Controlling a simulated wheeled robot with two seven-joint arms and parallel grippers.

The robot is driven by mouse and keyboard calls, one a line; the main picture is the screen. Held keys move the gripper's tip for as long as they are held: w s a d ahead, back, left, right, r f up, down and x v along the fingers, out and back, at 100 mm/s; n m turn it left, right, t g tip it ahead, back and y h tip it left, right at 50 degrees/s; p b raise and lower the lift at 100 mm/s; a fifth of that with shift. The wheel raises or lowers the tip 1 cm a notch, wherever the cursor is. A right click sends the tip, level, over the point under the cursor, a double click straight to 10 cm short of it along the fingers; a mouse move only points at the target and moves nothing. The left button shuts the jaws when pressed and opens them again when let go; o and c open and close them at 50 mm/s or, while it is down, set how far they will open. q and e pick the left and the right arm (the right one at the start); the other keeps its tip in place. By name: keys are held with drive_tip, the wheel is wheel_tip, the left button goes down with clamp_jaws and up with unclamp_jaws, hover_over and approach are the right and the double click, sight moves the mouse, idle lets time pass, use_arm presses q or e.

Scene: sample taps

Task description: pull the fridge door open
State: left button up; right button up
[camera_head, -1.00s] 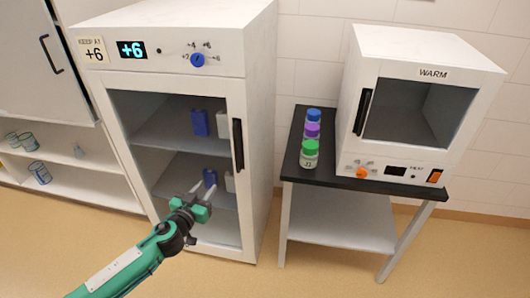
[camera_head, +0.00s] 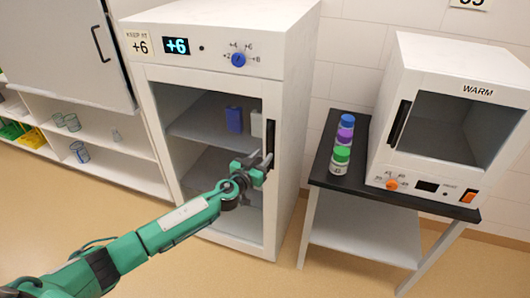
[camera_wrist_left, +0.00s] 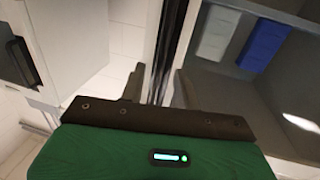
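The white fridge (camera_head: 215,72) stands in the middle of the head view, its glass-fronted door (camera_head: 160,112) looking shut. The door's dark vertical handle (camera_head: 270,115) is on the right side of the door; its lower part is hidden by my gripper. My left gripper (camera_head: 265,163) is at the handle. In the left wrist view its two dark fingers (camera_wrist_left: 159,88) are apart, with the dark handle (camera_wrist_left: 167,40) running between them. I see no clear contact of both fingers on it. My right gripper is not in view.
A black-topped table (camera_head: 325,160) at right bears several capped bottles (camera_head: 341,158) and a warming oven (camera_head: 450,65). Blue and white boxes (camera_head: 234,120) stand inside the fridge. A cabinet with open shelves (camera_head: 98,150) is at left. The floor in front is clear.

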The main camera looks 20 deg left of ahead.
use_arm(q)
drive_tip(key=shift+x, duration=1.2)
clamp_jaws()
